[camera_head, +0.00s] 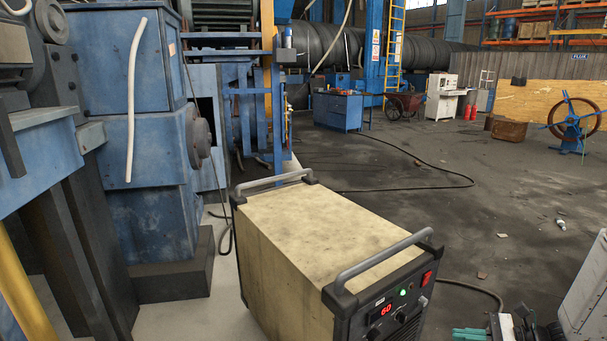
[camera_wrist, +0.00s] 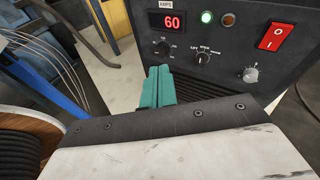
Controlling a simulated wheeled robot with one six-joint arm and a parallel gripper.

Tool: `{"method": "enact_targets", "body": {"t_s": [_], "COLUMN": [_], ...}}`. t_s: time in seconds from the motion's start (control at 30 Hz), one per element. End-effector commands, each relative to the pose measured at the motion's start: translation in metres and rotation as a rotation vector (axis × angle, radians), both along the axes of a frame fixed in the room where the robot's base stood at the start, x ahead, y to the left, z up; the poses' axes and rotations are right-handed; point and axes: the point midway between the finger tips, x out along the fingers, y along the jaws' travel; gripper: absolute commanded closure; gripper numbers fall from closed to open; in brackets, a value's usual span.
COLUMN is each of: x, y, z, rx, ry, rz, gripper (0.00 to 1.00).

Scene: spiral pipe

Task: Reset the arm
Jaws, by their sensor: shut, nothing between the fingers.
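My gripper (camera_head: 470,334) shows at the bottom right edge of the head view, with its teal fingers pointing left. In the wrist view my gripper (camera_wrist: 158,86) has its two teal fingers pressed together, shut and empty. It is in front of the black control panel of a welding machine (camera_head: 310,230). In the wrist view the welding machine's panel (camera_wrist: 222,58) shows a red "60" display, a lit green lamp, knobs and a red switch. I cannot tell whether the fingertips touch the panel. Part of my arm shows at the right edge of the head view.
A large blue machine (camera_head: 150,150) stands on the left. A dark cable (camera_head: 430,172) lies across the floor behind the welding machine. A blue cabinet (camera_head: 338,110), a wheelbarrow (camera_head: 404,104) and a blue wheel stand (camera_head: 572,128) are farther back. The floor at centre right is mostly clear.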

Motion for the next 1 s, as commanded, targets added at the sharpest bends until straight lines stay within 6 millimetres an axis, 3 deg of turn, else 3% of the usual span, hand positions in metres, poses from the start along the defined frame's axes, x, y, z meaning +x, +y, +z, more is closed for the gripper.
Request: {"method": "enact_targets", "body": {"t_s": [0.03, 0.2, 0.4, 0.7, 1.0], "x": [-0.007, -0.043, -0.089, -0.152, -0.2], "y": [0.011, 0.047, 0.076, 0.094, 0.1], "z": [0.018, 0.07, 0.122, 0.184, 0.235], "rx": [-0.043, -0.207, -0.424, -0.778, -1.149], "ry": [-0.022, -0.09, -0.18, -0.333, -0.517], "rz": [0.083, 0.385, 0.723, 1.144, 1.441], "gripper": [1.0, 1.0, 1.0, 1.0, 1.0]}}
